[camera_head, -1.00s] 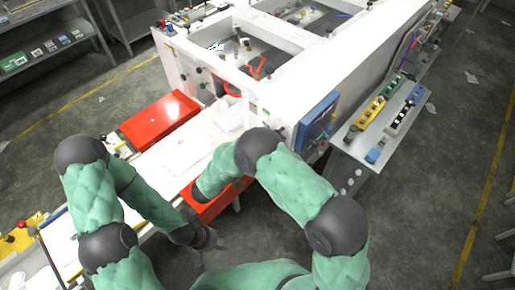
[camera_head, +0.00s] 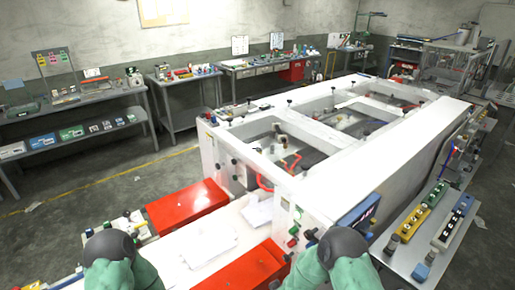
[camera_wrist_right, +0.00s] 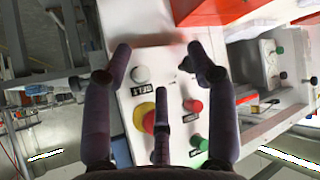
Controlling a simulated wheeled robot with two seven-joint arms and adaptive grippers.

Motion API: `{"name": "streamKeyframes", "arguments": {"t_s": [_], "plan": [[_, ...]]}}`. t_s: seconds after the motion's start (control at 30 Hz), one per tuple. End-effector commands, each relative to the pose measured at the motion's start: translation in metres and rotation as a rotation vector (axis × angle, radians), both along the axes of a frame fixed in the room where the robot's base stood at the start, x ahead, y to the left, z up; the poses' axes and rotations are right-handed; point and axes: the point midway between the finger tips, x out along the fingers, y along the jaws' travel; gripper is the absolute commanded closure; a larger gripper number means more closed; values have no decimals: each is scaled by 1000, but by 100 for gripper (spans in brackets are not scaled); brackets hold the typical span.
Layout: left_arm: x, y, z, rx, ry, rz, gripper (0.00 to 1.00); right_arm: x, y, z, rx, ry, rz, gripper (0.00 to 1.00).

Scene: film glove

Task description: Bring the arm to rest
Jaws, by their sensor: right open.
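My right gripper (camera_wrist_right: 158,50) shows in the right wrist view with its dark fingers spread apart and nothing between them. Beyond the fingers is a white control panel (camera_wrist_right: 175,110) with a yellow-ringed red button (camera_wrist_right: 145,117), green buttons and a pale knob; I cannot tell the exact gap to it. In the head view only a green-sleeved part of my left arm (camera_head: 112,262) and one of my right arm (camera_head: 338,262) show at the bottom edge. Both grippers are out of that view, and my left gripper shows nowhere.
A large white machine (camera_head: 365,160) with open bays fills the middle. Red boxes (camera_head: 187,204) sit beside its white front table (camera_head: 205,245). A side shelf (camera_head: 410,255) with button boxes stands at right. Workbenches (camera_head: 95,97) line the back wall; open floor (camera_head: 85,205) lies at left.

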Motion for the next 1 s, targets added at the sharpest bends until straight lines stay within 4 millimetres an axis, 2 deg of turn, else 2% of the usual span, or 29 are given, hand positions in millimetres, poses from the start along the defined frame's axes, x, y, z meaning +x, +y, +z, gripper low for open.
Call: {"name": "streamKeyframes", "arguments": {"t_s": [0.03,0.1,0.2,0.3,0.4,0.5,0.67,1.0], "plan": [[0,0,-21,0,0,0,60,-19,-4,-39,86,72,12,42],[0,0,-35,0,0,0,60,-49,-3,-73,214,175,29,42],[0,0,-54,0,0,0,60,-100,1,-111,377,336,37,42],[0,0,-70,0,0,0,60,-153,5,-135,505,491,30,42],[0,0,-81,0,0,0,60,-197,8,-146,593,620,19,42],[0,0,-88,0,-1,0,60,-227,10,-150,645,707,13,42],[0,0,-90,0,-1,0,60,-247,12,-149,674,766,7,42],[0,0,-89,0,-1,0,60,-247,12,-148,674,766,8,42]]}}
